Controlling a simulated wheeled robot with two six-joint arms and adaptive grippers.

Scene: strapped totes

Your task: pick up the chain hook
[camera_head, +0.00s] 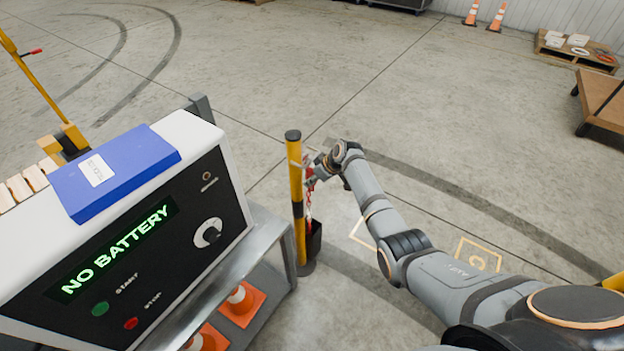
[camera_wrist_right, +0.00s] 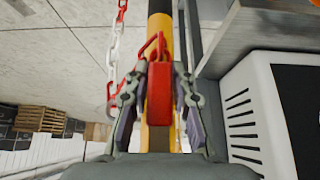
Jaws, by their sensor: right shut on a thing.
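The red chain hook (camera_wrist_right: 184,90) sits between the fingers of my right gripper (camera_wrist_right: 161,88) in the right wrist view, and the gripper is shut on it. A red and white chain (camera_wrist_right: 115,40) hangs beside the left finger there. Right behind the hook is the yellow and black post (camera_wrist_right: 160,28). In the head view my right gripper (camera_head: 314,169) is beside the upper part of the post (camera_head: 296,185), with red chain (camera_head: 309,195) below it. The hook is too small to make out in the head view. My left gripper is not in view.
A white and black machine (camera_head: 150,240) reading "NO BATTERY" stands left of the post, with a blue box (camera_head: 115,170) on top. Orange cones (camera_head: 240,302) sit under its metal stand. Open floor lies behind the post. A pallet (camera_head: 575,48) is far right.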

